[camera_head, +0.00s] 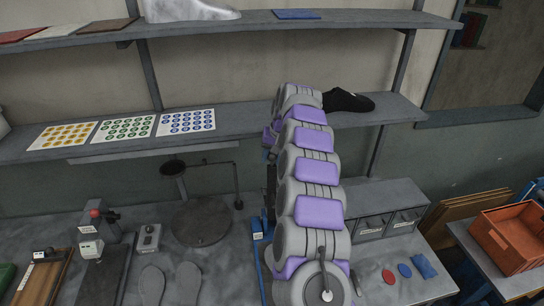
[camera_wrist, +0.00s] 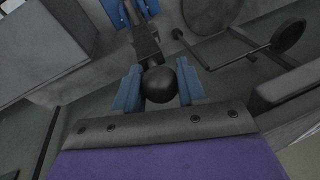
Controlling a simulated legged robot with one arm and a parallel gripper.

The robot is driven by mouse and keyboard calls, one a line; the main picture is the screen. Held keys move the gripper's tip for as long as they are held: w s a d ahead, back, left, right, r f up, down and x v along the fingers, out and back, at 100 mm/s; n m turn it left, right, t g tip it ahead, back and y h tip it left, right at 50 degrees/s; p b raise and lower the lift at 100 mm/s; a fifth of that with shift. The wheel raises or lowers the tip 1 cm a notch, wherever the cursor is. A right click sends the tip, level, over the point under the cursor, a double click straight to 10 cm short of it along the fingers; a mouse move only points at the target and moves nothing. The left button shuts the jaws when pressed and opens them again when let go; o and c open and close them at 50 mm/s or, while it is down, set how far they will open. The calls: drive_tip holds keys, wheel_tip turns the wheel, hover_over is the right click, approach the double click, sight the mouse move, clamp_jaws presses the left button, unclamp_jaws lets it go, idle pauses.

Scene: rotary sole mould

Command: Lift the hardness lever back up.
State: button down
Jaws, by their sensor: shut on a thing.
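The hardness lever ends in a black ball knob (camera_wrist: 161,86), seen end-on in the middle of the wrist view. Its dark arm runs up the picture toward blue parts (camera_wrist: 130,8). My gripper (camera_wrist: 160,90) has a blue finger on each side of the knob and is shut on it. In the head view my own grey and purple arm hides the gripper and the knob. A blue stand (camera_head: 260,265) with a small white label shows just left of my arm and is partly hidden.
A round grey plate (camera_head: 201,222) with a cup on a post stands left of my arm. Two grey soles (camera_head: 188,283) lie in front. A drawer cabinet (camera_head: 372,210) is close on the right. A shelf (camera_head: 250,122) crosses behind. An orange crate (camera_head: 515,240) stands far right.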

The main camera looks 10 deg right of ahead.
drive_tip(key=shift+w, duration=0.45)
drive_tip(key=c, duration=0.7)
unclamp_jaws()
drive_tip(key=shift+w, duration=0.1)
drive_tip(key=p+v, duration=0.3)
drive_tip(key=v, duration=1.4)
drive_tip(key=shift+r, duration=0.2)
